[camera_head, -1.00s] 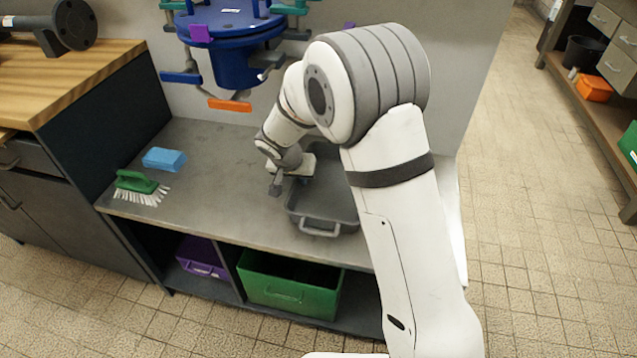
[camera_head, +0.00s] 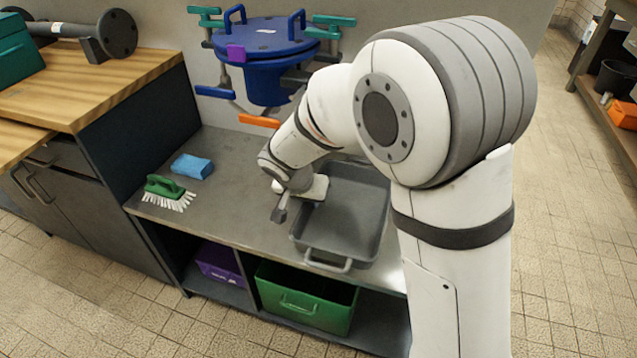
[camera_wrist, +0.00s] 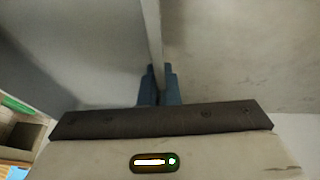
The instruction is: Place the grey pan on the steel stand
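The grey pan (camera_head: 345,225) is a deep rectangular tray with a handle at its near end. It shows at the front right of the grey bench top, partly behind my arm. My gripper (camera_wrist: 160,85) is at the pan's left wall. In the wrist view its two blue fingers are close together, one on each side of the wall (camera_wrist: 154,35), and look shut on it. I cannot tell whether the pan is lifted off the surface. I cannot pick out a separate steel stand with certainty.
On the grey bench (camera_head: 235,215) lie a blue sponge (camera_head: 192,166) and a green brush (camera_head: 166,190), left of the pan. A blue vessel (camera_head: 268,60) with clamps hangs over the back. Purple (camera_head: 220,262) and green (camera_head: 305,298) bins sit below. A wooden-topped cabinet (camera_head: 90,75) stands left.

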